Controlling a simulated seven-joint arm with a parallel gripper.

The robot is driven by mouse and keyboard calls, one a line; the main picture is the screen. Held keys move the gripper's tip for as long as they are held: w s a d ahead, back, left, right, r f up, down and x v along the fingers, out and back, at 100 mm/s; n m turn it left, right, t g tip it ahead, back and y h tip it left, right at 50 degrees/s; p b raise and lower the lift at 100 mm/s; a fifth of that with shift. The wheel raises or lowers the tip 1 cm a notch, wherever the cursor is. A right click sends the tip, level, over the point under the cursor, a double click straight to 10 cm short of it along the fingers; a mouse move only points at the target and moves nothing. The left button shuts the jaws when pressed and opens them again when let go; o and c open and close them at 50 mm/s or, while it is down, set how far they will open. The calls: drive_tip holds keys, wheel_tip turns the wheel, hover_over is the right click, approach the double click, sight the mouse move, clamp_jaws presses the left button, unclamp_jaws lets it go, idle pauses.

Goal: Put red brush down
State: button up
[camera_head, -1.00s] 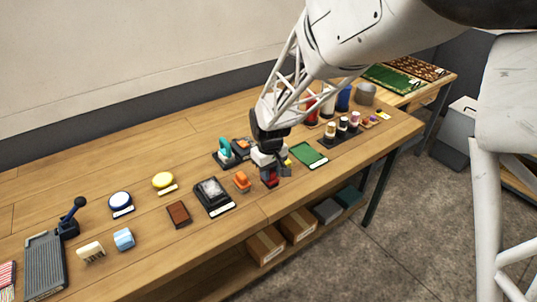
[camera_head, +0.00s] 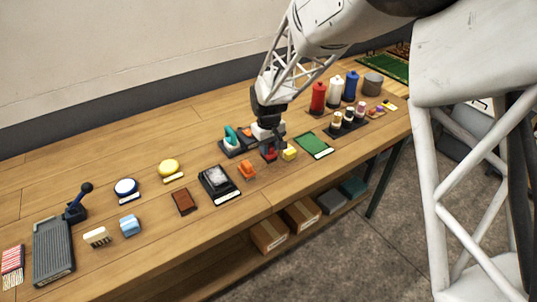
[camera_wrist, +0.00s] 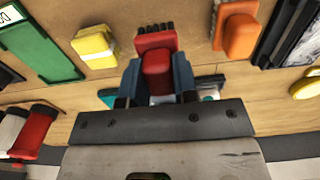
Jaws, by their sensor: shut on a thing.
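The red brush (camera_wrist: 157,52) is held between the two fingers of my gripper (camera_wrist: 157,78) in the wrist view, with its dark bristles showing beyond its red body. In the head view my gripper (camera_head: 268,145) is low over the middle of the wooden table (camera_head: 270,185), and the red brush (camera_head: 268,154) shows beneath it. The brush is close to the tabletop, but I cannot tell whether it touches. The upper part of the brush is partly hidden by my gripper.
A yellow block-like brush (camera_head: 290,153) is just right of the red brush, and an orange brush (camera_head: 246,169) is to its left. A green pad (camera_head: 314,145) lies farther right. A teal-handled tool (camera_head: 231,138) stands behind left. Bare tabletop lies in front.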

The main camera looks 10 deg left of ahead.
drive_tip(key=shift+f, duration=1.75)
drive_tip(key=shift+f, duration=0.1)
drive_tip(key=o, duration=1)
wheel_tip(320, 180, up, 12)
drive_tip(key=shift+r, duration=0.15)
